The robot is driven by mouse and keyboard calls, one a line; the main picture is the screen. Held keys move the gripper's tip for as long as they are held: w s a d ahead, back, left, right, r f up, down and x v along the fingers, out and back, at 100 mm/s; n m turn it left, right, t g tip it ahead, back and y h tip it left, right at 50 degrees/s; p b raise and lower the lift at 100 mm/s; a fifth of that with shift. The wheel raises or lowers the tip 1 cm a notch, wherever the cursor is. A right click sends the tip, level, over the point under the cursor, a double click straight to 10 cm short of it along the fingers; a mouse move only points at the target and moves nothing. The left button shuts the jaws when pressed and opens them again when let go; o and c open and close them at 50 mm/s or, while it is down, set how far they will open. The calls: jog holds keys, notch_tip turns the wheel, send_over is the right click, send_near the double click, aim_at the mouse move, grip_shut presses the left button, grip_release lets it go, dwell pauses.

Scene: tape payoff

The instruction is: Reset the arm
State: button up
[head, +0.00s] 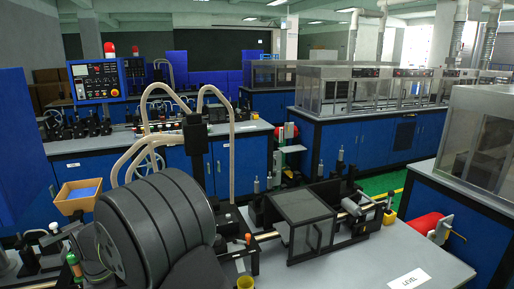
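My gripper cannot be made out in the head view. A large dark grey ribbed roll (172,222) stands on its side at the lower left, on the near bench. A dark rounded shape overlaps its lower right, and I cannot tell what it is. A black upright block (195,135) with pale hoses stands behind the roll. A clear-topped black guard box (303,218) sits on the near grey bench (375,262), right of the roll.
A wooden tray with a blue inside (79,195) is at the left. A yellow cup (245,282) is at the bottom edge. A white label (409,279) lies on the clear bench front at right. A red roll (425,223) is by the right bench. Blue cabinets stand behind.

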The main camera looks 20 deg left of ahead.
jog(key=shift+f, duration=1.65)
notch_tip(320, 180, up, 17)
notch_tip(320, 180, down, 17)
jog(key=shift+f, duration=0.15)
jog(key=shift+r+m, duration=0.2)
jog(key=shift+m, duration=0.6)
jog(key=m, duration=0.3)
jog(key=shift+m, duration=0.4)
jog(key=m, duration=0.6)
jog(key=shift+m, duration=0.3)
jog(key=shift+r, duration=1.15)
